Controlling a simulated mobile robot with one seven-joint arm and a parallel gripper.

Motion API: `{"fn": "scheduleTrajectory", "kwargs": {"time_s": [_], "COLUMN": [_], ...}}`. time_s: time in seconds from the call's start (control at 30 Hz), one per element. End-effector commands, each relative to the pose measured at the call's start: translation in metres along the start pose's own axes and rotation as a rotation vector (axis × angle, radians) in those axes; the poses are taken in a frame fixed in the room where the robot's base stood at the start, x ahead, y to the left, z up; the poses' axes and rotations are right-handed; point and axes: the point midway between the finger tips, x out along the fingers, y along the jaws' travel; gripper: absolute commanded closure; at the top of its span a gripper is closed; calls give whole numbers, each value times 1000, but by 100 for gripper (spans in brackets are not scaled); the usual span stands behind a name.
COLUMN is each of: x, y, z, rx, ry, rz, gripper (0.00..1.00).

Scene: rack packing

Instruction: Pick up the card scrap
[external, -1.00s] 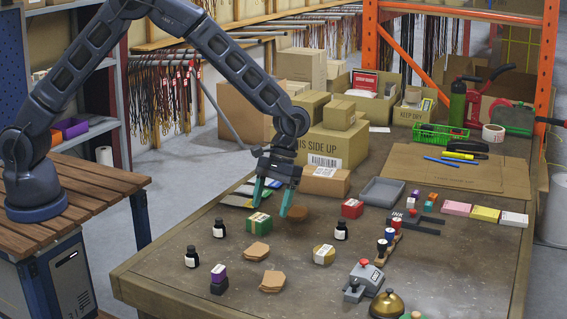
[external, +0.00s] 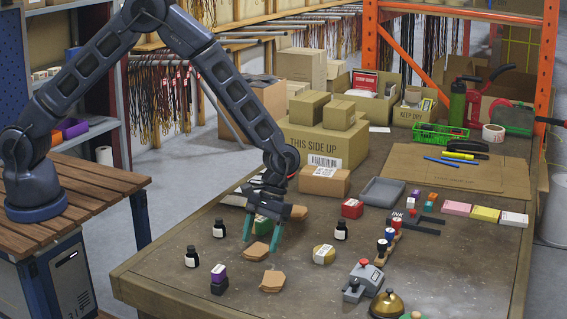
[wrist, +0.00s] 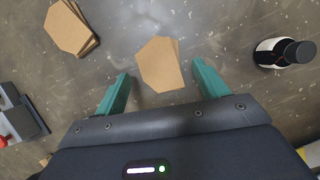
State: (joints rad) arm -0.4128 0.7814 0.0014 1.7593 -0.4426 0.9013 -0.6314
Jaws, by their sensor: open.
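A tan card scrap (external: 257,252) lies flat on the workbench in the external view. It also shows in the wrist view (wrist: 160,62), just ahead of and between my fingertips and apart from both. A second card scrap (external: 272,281), stacked in layers, lies nearer the front, and appears at upper left in the wrist view (wrist: 69,28). A third brown scrap (external: 299,212) is partly behind my gripper. My gripper (external: 261,243) points down over the near scrap with its teal fingers apart and nothing between them. I cannot tell its exact height above the bench.
Dark ink bottles (external: 219,229) stand to the left, one at right in the wrist view (wrist: 285,52).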

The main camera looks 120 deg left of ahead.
Motion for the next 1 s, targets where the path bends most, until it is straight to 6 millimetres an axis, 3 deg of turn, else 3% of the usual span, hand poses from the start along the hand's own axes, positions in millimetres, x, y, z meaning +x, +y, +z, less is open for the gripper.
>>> {"fn": "scheduleTrajectory", "kwargs": {"time_s": [0.13, 0.37, 0.6, 1.0], "x": [15, 16, 16, 14], "y": [0, 1, 1, 1], "z": [0, 0, 0, 1], "rx": [1, 1, 1, 1], "ry": [1, 1, 1, 1], "rz": [0, 1, 1, 1], "gripper": [28, 30, 75, 76]}}
